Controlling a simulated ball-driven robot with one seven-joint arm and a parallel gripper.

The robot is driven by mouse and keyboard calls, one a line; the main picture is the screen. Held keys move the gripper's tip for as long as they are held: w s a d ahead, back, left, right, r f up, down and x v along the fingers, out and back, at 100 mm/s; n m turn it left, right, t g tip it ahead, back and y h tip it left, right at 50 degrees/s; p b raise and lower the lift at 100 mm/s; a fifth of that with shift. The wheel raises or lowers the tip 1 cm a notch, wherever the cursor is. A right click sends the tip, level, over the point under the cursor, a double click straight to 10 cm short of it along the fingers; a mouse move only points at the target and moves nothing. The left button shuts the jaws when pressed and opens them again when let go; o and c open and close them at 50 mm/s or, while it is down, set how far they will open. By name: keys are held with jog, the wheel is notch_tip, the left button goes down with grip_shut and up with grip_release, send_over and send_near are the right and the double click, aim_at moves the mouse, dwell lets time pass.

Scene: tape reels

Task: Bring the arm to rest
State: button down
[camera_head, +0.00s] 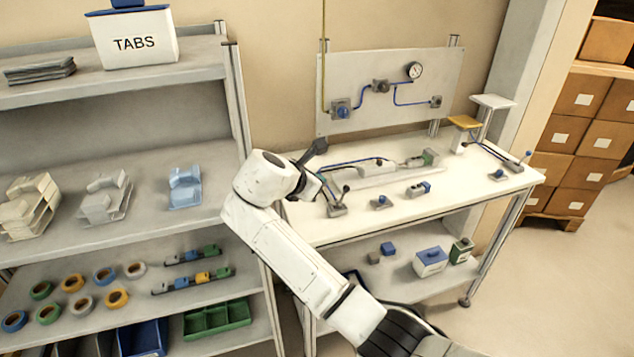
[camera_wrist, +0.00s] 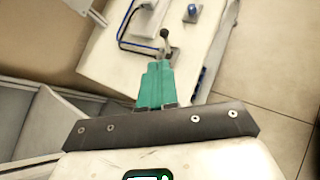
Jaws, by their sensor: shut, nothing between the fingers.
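My arm (camera_head: 300,262) is white and reaches up from the bottom of the head view. It bends at a rounded white joint between the shelf rack and the workbench (camera_head: 470,190). In the wrist view, my gripper (camera_wrist: 158,66) shows two teal fingers closed together with nothing between them. Its tips point toward a dark lever with a ball knob (camera_wrist: 165,36) near the bench's edge. I cannot tell whether they touch it. In the head view the fingers are not clearly made out.
The shelf rack (camera_head: 237,110) at left holds tape reels, a TABS box (camera_head: 135,38) and bins. Blue hoses, levers and small fittings lie on the bench; a gauge panel (camera_head: 390,65) stands behind it. Cartons (camera_head: 583,95) are stacked at right. The floor (camera_head: 560,290) at lower right is clear.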

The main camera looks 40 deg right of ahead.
dwell(0.3)
jog(key=s+a+f+m+g+y, duration=0.1)
jog(key=s+a+f+m+y, duration=0.3)
jog(key=s+f, duration=0.55)
jog(key=s+a+f+m+g+y, duration=0.1)
jog(key=s+a+f+m+y, duration=0.3)
jog(key=s+f, duration=0.6)
jog(key=s+f+m+y, duration=0.1)
jog(key=s+f+m, duration=0.1)
jog(key=s+m, duration=0.4)
jog(key=s+f+m+g+y, duration=0.1)
jog(key=s+m, duration=0.5)
jog(key=s, duration=1.1)
jog(key=shift+s+a+f+g+b, duration=0.3)
jog(key=shift+f+b, duration=0.15)
jog(key=shift+f, duration=0.45)
jog(key=shift+w, duration=0.1)
